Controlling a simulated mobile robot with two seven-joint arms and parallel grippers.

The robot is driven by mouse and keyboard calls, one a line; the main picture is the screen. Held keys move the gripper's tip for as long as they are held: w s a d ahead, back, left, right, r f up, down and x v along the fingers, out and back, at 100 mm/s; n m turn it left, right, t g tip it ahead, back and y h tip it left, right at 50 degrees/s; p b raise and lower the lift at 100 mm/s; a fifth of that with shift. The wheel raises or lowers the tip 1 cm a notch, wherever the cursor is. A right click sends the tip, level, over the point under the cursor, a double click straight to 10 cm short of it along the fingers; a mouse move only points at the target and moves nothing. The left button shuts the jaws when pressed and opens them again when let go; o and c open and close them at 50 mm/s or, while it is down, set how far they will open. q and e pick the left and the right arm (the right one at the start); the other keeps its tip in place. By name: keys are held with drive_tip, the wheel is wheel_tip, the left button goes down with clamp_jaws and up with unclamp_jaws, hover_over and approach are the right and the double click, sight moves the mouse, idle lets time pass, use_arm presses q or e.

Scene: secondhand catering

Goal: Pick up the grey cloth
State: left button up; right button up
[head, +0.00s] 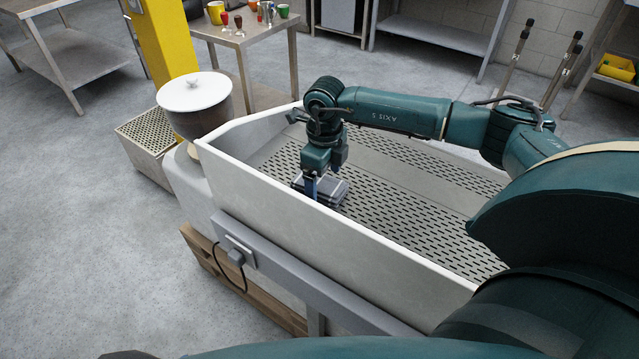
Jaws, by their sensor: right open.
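A grey folded cloth (335,194) lies on the slotted floor of the white-walled sink or trough, near its left end. My right gripper (312,188) points down at the left part of the cloth, its blue fingers partly in front of it. It is open. The near wall hides the fingertips' lower ends, so I cannot tell whether they touch the cloth. My left gripper is out of the picture.
The trough's near wall (300,205) rises in front of the cloth. A dark hopper with a white lid (194,92) stands at its left end. A table (243,38) with several cups is behind. The slotted floor right of the cloth is clear.

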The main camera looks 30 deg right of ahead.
drive_tip(key=shift+f, duration=0.45)
drive_tip(key=c, duration=1)
drive_tip(key=shift+r, duration=0.1)
